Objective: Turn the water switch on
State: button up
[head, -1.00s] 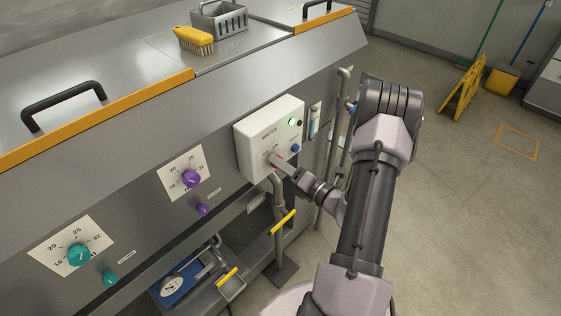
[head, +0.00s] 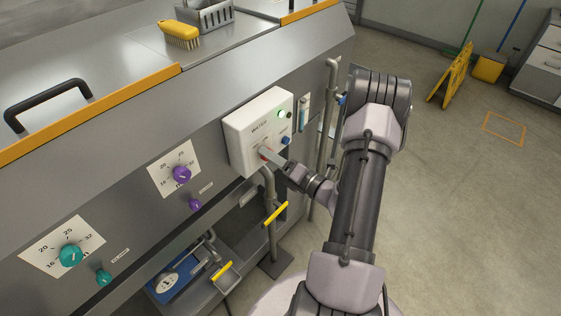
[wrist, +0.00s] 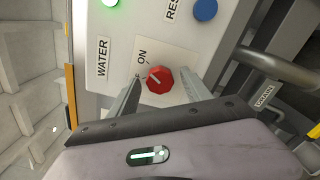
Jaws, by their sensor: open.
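The water switch is a red knob (wrist: 159,80) on a white box (head: 238,143) marked WATER. In the wrist view a pale mark shows on the knob's upper left; ON is printed above it, and another label at its left is mostly hidden by a finger. My gripper (wrist: 160,94) is open, with one finger on each side of the knob. I cannot tell whether the fingers touch it. In the head view my gripper (head: 268,155) reaches the box's front from the right and mostly hides the knob.
A lit green lamp (head: 281,114) and a blue button (head: 286,140) are on the box. A pipe with a yellow handle (head: 276,213) stands below it. Purple (head: 182,174) and teal (head: 71,255) dials are at left. Open floor lies at right.

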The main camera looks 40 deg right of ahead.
jog(key=s+d+p, duration=0.1)
jog(key=s, duration=1.6)
jog(key=shift+d, duration=0.2)
jog(key=w+a+r+n+g+y+b, duration=0.2)
jog(key=w+a+n+g+y, duration=0.15)
jog(key=a+n, duration=0.25)
jog(key=w+a+r+n+g+y+b, duration=0.1)
jog(key=w+a+r+n+g+y, duration=0.15)
jog(key=a+n+y, duration=0.35)
jog(key=s+a+r+n+g+h+b, duration=0.2)
jog(key=a+n, duration=0.8)
jog(key=n, duration=0.5)
jog(key=s+a+r+n+g+h+b, duration=0.3)
jog(key=a+n+h+b, duration=0.3)
jog(key=a+n, duration=0.4)
jog(key=s+n+g+h, duration=0.1)
jog(key=n, duration=0.5)
